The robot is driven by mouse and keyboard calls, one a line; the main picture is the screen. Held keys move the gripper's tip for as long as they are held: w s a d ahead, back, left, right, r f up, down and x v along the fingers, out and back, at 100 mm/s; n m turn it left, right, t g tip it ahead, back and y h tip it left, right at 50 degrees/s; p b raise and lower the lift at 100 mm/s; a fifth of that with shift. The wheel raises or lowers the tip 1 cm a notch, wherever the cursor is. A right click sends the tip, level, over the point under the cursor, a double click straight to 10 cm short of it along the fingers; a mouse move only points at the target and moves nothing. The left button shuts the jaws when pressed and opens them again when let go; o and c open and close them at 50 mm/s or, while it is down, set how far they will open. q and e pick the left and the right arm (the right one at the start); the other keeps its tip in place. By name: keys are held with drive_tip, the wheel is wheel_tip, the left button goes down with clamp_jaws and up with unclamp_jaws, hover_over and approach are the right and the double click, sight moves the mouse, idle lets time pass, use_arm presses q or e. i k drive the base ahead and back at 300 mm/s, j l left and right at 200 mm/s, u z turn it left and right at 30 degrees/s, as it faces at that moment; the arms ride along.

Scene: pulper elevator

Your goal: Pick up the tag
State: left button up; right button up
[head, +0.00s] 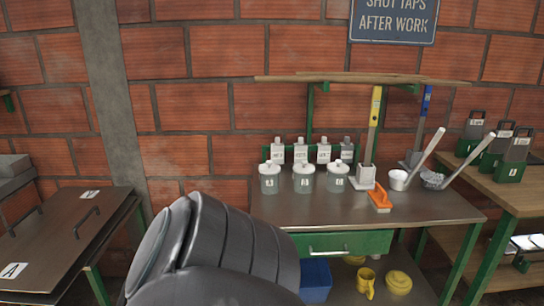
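No loose tag can be made out for sure. A white label marked A (13,271) lies flat on the brown metal lid (62,232) at the left. Jars with white lids and letter labels (304,180) stand on the metal-topped bench (430,206). Behind them are several bottles with white labels (300,152). Dark boxes with white labels (511,171) stand on the right table. A large dark grey arm part of mine fills the lower middle and hides part of the bench. Neither gripper shows.
The bench also holds an orange brush (379,198), a white scoop (398,180), a mesh strainer (434,179) and a yellow upright gauge (375,120). Below are a blue bin (315,280) and a yellow mug (366,282). The bench's front right is clear. A brick wall closes the back.

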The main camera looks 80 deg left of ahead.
sight(301, 148)
drive_tip(key=u, duration=2.35)
